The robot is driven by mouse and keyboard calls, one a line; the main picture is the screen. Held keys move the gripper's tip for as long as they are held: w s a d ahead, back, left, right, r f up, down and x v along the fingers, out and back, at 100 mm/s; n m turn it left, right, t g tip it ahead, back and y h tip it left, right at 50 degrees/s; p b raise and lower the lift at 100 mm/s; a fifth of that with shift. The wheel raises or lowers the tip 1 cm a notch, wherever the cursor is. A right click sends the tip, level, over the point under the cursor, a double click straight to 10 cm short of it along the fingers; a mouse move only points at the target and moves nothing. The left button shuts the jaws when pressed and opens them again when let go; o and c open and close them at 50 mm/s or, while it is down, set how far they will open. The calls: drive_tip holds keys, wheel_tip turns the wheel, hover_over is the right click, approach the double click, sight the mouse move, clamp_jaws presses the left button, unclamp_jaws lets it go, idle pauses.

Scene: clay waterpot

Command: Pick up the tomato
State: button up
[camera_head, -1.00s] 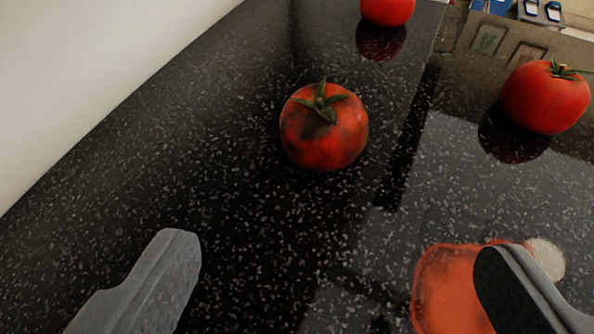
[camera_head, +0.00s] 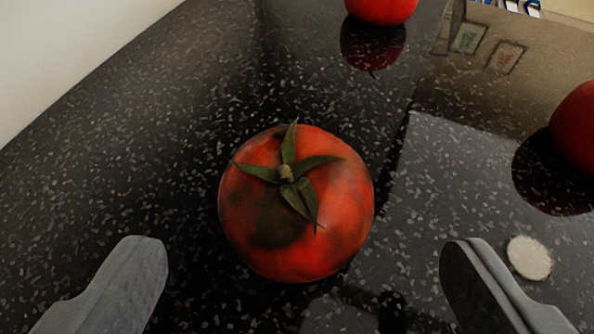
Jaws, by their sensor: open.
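A red tomato (camera_head: 335,235) with dark patches and a green star-shaped stem sits upright on the black speckled counter (camera_head: 150,180), near the middle of the view. My gripper (camera_head: 302,262) is open and empty. Its two grey fingers show at the lower left and lower right. The tomato lies between and a little beyond them, with a gap on each side. Another red tomato (camera_head: 382,8) stands at the top, partly cut off. One more red tomato (camera_head: 577,130) is cut off by the right edge.
A pale wall (camera_head: 60,50) borders the counter at the upper left. A small whitish round spot (camera_head: 529,257) shows beside the right finger. The counter left of the middle tomato is clear.

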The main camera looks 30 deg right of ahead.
sight(297, 247)
drive_tip(key=shift+x, duration=2.1)
drive_tip(key=shift+w+r, duration=0.15)
drive_tip(key=c, duration=1.1)
